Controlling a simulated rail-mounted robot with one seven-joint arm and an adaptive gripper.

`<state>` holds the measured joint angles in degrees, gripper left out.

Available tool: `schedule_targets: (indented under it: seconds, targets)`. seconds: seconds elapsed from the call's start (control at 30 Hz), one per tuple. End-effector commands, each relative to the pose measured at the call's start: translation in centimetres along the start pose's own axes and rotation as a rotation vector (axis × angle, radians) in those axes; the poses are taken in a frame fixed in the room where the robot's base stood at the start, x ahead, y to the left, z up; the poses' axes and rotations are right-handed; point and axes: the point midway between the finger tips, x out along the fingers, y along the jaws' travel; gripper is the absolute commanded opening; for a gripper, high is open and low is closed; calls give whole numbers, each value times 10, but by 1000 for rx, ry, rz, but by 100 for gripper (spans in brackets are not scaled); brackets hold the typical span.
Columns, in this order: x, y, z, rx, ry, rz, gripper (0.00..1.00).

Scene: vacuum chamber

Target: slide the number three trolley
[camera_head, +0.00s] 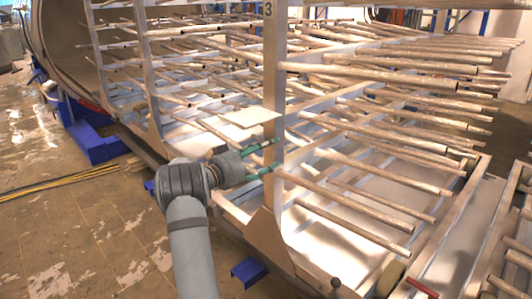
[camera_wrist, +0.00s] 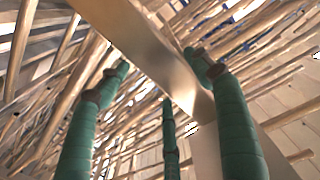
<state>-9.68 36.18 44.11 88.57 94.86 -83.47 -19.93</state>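The number three trolley is a tall metal rack with many horizontal rods; its front upright post (camera_head: 272,95) bears a "3" label (camera_head: 268,8) at the top. My gripper (camera_head: 268,156) is at the lower half of this post, with green fingers reaching to it. In the wrist view, the post (camera_wrist: 150,55) runs diagonally between my spread green fingers (camera_wrist: 157,62). One finger is on each side and a third is below. The fingers look open; I cannot tell whether any finger touches the post. The post hides part of the fingertips in the head view.
The round chamber opening (camera_head: 72,55) is at the upper left. A blue support (camera_head: 92,146) and yellow cables (camera_head: 70,180) are on the floor at left. Rods project to the right of the post. The tiled floor (camera_head: 90,245) at lower left is mostly free.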

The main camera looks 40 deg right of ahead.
Motion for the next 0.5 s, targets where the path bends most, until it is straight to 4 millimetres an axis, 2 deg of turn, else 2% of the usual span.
schedule_targets:
  seconds: [0.5]
  targets:
    - [0,0,0,0,0,0,33]
